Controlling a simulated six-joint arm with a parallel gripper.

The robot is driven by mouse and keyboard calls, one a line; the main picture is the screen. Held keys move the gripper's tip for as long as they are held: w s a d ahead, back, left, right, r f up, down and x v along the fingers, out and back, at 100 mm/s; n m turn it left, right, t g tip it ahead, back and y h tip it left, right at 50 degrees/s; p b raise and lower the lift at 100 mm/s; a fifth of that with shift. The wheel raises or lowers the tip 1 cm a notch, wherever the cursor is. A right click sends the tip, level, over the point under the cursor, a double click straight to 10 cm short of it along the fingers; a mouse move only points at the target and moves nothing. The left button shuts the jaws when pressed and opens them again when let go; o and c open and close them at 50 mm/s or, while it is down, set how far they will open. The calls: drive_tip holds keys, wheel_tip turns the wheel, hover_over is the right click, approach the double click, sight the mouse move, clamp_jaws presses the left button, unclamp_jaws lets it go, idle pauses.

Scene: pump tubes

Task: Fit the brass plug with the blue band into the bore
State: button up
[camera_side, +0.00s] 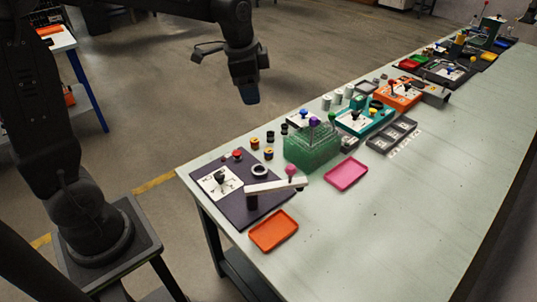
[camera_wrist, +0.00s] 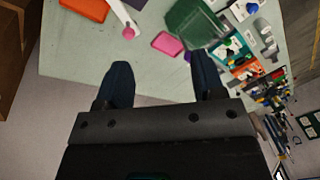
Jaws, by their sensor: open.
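My gripper (camera_side: 250,96) hangs high in the air behind the table's far-left edge, well clear of everything. In the wrist view its two dark blue fingers stand wide apart with nothing between them (camera_wrist: 161,76). I cannot pick out the brass plug with the blue band for certain. Small yellow-and-black cylinders (camera_side: 268,153) stand near the left end of the table, too small to show a blue band. A dark mat (camera_side: 238,202) there bears a white plate (camera_side: 220,182) with a dark knob and a ring (camera_side: 260,170). I cannot tell which thing has the bore.
A green crate (camera_side: 312,150) with coloured knobs stands right of the mat. A pale bar (camera_side: 275,186) with a pink knob crosses the mat. Orange (camera_side: 273,231) and pink (camera_side: 346,175) trays lie in front. Several fixtures line the far side; the table's near right is clear.

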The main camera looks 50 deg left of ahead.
drive_tip(key=w+a+f+m+g, duration=0.1)
drive_tip(key=w+a+f+m, duration=0.15)
drive_tip(key=w+f, duration=0.3)
drive_tip(key=m+g, duration=0.2)
drive_tip(key=m, duration=0.3)
hover_over(269, 150)
wheel_tip(269, 150, down, 12)
drive_tip(key=shift+n, duration=0.25)
drive_tip(key=f, duration=0.7)
drive_tip(key=shift+w+d+f, duration=0.15)
drive_tip(key=shift+d+f, duration=0.05)
drive_tip(key=shift+f, duration=0.1)
drive_tip(key=shift+s+a+f, duration=0.1)
drive_tip(key=shift+s+f, duration=0.05)
drive_tip(key=shift+f, duration=1.35)
drive_tip(key=shift+s+a+f, duration=0.1)
drive_tip(key=shift+f, duration=1.35)
drive_tip(key=shift+c, duration=0.3)
drive_tip(key=shift+r, duration=0.1)
drive_tip(key=c, duration=1.1)
